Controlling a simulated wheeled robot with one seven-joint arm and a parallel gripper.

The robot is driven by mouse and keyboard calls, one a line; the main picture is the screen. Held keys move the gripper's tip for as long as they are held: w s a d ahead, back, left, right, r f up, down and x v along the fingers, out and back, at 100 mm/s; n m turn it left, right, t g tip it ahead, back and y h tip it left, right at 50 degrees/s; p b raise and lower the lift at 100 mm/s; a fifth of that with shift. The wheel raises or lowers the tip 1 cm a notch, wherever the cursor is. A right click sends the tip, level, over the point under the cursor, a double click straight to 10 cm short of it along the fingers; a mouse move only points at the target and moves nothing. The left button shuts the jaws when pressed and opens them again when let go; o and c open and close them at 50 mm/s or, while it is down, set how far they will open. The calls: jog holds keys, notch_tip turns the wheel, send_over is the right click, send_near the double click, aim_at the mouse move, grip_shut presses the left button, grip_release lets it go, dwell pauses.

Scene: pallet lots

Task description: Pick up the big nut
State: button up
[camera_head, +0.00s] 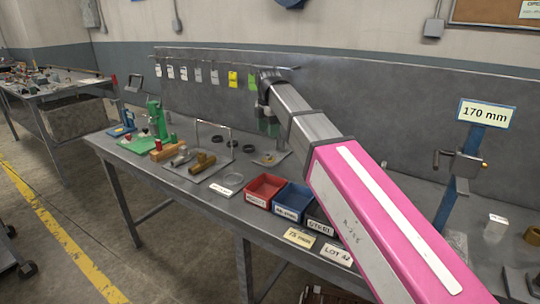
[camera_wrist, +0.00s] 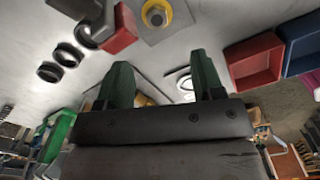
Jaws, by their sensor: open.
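A grey nut-like piece with a yellow ring around it (camera_wrist: 155,13) sits on a square grey plate (camera_wrist: 180,27) at the top of the wrist view. It looks like the big nut, but its shape is partly cut off. In the head view a small yellowish piece (camera_head: 268,157) on a pale plate stands just below my gripper (camera_head: 268,124). My gripper also shows in the wrist view (camera_wrist: 162,78), with two dark green fingers apart and nothing between them. It hangs above the bench, apart from the plate.
A red bin (camera_head: 265,189), a blue bin (camera_head: 291,201) and a black bin line the bench's front edge. Black rings (camera_head: 248,149) and brass fittings (camera_head: 202,163) lie to the left. A green stand (camera_head: 154,118) rises farther left. A panel (camera_head: 380,110) stands behind the bench.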

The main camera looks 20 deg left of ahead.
send_over(268, 155)
jog(key=f, duration=0.5)
jog(key=shift+s+d, duration=0.1)
jog(key=shift+s, duration=0.15)
jog(key=shift+w+f, duration=0.15)
jog(key=shift+f, duration=2.65)
jog(key=c, duration=1.1)
jog(key=shift+r, duration=0.15)
